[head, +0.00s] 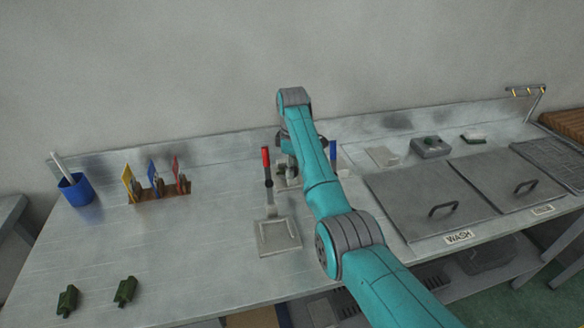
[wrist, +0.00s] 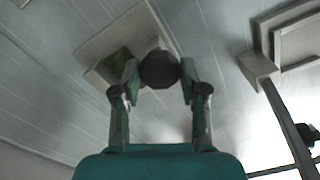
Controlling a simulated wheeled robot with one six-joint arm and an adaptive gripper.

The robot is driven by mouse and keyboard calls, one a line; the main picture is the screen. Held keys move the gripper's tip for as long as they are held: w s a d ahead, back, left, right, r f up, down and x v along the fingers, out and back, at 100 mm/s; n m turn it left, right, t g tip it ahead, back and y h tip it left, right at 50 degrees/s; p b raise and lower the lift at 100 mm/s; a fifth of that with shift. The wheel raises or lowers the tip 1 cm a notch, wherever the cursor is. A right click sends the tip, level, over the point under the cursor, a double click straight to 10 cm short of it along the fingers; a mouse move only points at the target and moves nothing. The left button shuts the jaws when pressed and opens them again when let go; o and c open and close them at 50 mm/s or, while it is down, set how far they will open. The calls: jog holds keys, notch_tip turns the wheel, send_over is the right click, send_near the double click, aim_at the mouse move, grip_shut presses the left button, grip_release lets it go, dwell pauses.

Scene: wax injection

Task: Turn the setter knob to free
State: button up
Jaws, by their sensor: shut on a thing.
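The dark round knob (wrist: 160,70) sits between the two fingertips of my gripper (wrist: 160,80) in the wrist view. The fingers are shut on it from its two sides. Below it lies a pale square plate (wrist: 95,45) with a green patch (wrist: 120,60) to the left of the knob. Any marking for free cannot be read. In the head view my gripper (head: 287,148) points down to the bench between the red-handled lever and the blue-handled lever, partly behind my arm. The knob cannot be made out there.
The red-handled lever (head: 267,165) stands close left, behind a square plate (head: 270,245). The blue-handled lever (head: 333,152) is close right. A tool rack (head: 160,191) and blue cup (head: 76,190) stand left, two green pieces (head: 67,300) front left. Lidded wash tanks (head: 410,205) lie right.

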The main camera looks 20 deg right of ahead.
jog(key=shift+n, duration=0.7)
jog(key=o, duration=1.1)
jog(key=shift+o, duration=0.2)
jog(key=shift+r, duration=0.1)
jog(key=shift+r, duration=3.65)
